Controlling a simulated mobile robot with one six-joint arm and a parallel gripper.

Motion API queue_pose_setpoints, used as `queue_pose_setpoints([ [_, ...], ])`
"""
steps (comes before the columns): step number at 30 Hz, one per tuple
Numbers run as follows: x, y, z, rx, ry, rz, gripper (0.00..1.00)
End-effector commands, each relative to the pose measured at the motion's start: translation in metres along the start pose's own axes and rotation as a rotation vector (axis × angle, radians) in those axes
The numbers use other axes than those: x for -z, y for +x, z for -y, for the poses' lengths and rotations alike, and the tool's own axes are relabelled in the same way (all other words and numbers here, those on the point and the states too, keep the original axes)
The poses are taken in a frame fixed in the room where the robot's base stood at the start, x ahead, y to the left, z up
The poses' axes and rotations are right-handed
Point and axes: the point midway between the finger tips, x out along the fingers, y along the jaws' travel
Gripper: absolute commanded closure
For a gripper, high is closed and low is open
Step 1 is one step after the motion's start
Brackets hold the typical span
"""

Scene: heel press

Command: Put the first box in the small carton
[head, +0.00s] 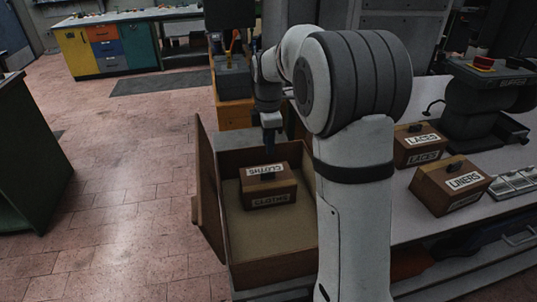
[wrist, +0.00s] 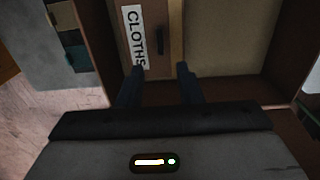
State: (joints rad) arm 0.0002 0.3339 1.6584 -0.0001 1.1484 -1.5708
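A brown wooden box labelled CLOTHS (head: 268,186) sits upright inside an open carton (head: 280,270) with raised flaps, resting on its floor. The box has a dark handle on its lid. In the wrist view the CLOTHS box (wrist: 135,40) shows at the top, its handle beyond my fingertips. My gripper (head: 270,144) is above the back part of the carton, behind the box in the head view. In the wrist view my gripper (wrist: 159,72) has its two fingers apart with nothing between them. My arm hides part of the carton's right side.
Boxes labelled LACES (head: 420,145) and LINERS (head: 452,185) stand on the grey bench (head: 395,215) at right. A dark machine with a red button (head: 484,62) stands behind them. Bare tiled floor (head: 130,190) lies left of the carton, with a green cabinet (head: 35,150) at far left.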

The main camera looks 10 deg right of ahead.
Motion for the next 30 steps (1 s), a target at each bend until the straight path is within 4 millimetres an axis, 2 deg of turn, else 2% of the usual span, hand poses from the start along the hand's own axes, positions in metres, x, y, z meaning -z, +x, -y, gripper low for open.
queue_pose_setpoints([
  [5, 0.000, -0.014, 0.005, -0.004, 0.026, 0.000, 0.68],
  [8, 0.000, -0.023, 0.023, -0.022, 0.125, -0.001, 0.68],
  [11, 0.000, -0.033, 0.056, -0.049, 0.304, -0.007, 0.68],
  [16, -0.001, -0.042, 0.127, -0.104, 0.686, -0.036, 0.68],
  [21, -0.001, -0.035, 0.196, -0.149, 1.065, -0.086, 0.68],
  [24, -0.001, -0.025, 0.230, -0.167, 1.260, -0.119, 0.68],
  [27, -0.001, -0.015, 0.255, -0.177, 1.410, -0.148, 0.68],
  [30, -0.001, -0.009, 0.270, -0.183, 1.506, -0.169, 0.68],
])
